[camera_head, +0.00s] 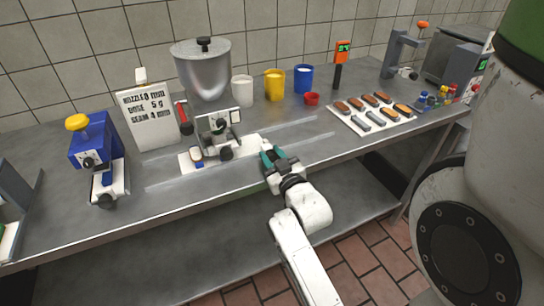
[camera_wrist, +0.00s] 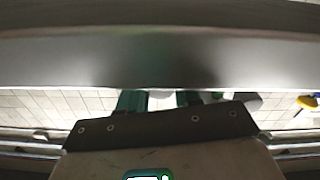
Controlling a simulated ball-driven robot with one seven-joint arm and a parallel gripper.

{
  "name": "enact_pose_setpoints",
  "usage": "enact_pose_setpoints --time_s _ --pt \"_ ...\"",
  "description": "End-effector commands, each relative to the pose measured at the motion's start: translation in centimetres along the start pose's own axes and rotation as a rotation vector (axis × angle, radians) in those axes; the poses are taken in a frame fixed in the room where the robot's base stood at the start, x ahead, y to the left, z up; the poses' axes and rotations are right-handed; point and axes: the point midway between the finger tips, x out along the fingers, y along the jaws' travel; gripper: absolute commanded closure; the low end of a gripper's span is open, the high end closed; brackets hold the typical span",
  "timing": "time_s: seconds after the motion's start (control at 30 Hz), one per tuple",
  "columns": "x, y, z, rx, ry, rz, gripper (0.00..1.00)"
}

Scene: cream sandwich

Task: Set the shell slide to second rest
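The shell slide looks to be the pale flat plate (camera_head: 241,144) running left to right under a small grey metal station (camera_head: 218,127) with a dark knob on the bench. A small blue-and-white piece (camera_head: 197,158) is near its left end. My gripper (camera_head: 268,150), with teal fingers, is low at the plate's right end. In the wrist view the two green fingers (camera_wrist: 161,98) stand apart with a gap between them, so it looks open. I cannot tell whether the fingers touch the plate. The plate's rest marks are too small to make out.
A blue press (camera_head: 95,140) and a sign (camera_head: 148,115) stand left. A steel hopper (camera_head: 203,72), cups (camera_head: 274,86) and a small red bowl (camera_head: 311,98) are behind. A tray of filled shells (camera_head: 350,122) lies right. The bench's front edge (camera_head: 190,205) is close to my arm.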

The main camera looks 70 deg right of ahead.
Motion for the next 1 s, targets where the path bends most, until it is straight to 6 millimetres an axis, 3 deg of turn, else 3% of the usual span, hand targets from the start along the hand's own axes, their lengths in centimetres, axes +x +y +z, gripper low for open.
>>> enact_pose_setpoints --time_s 0.3,0.6,0.77,1.0 --pt "0.0 0.0 0.0 0.001 0.000 0.001 0.41" --pt "-0.4 0.0 0.0 0.002 0.000 0.000 0.41" --pt "-2.3 -0.1 0.2 0.002 -0.003 -0.001 0.41" --pt "-6.7 -0.1 0.2 0.002 -0.004 0.000 0.41"
